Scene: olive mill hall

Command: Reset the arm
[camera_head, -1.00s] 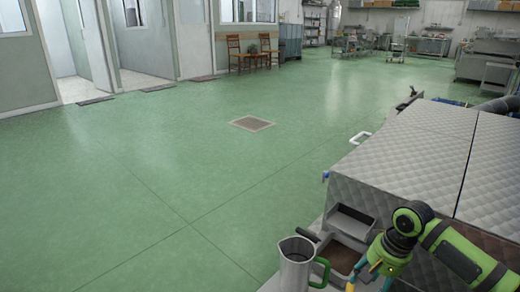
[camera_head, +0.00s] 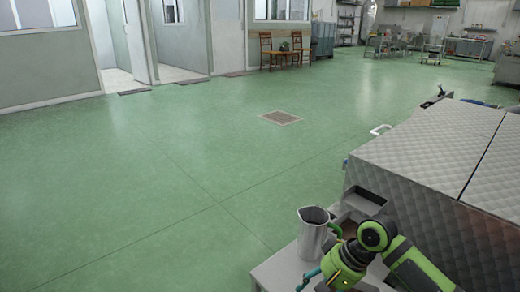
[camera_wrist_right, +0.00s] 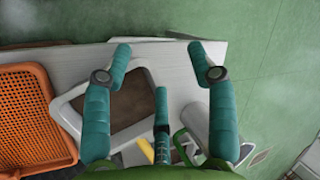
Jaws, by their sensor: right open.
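My right arm comes in at the lower right of the head view. Its gripper ends at the bottom edge, in front of the metal jug (camera_head: 313,234), with its tips partly cut off. In the right wrist view my right gripper (camera_wrist_right: 160,56) has its teal fingers spread wide with nothing between them. It is above a pale work surface (camera_wrist_right: 150,58) and a white-rimmed tray (camera_wrist_right: 73,97) with a brown inside. The jug stands upright with a green handle, apart from the fingers as far as I can tell. My left gripper is not in view.
A large machine with quilted steel covers (camera_head: 430,145) fills the right side. An orange perforated crate (camera_wrist_right: 35,120) is at the left of the wrist view. The green floor (camera_head: 130,190) is open, with a drain grate (camera_head: 281,118). Two chairs (camera_head: 285,50) stand far back.

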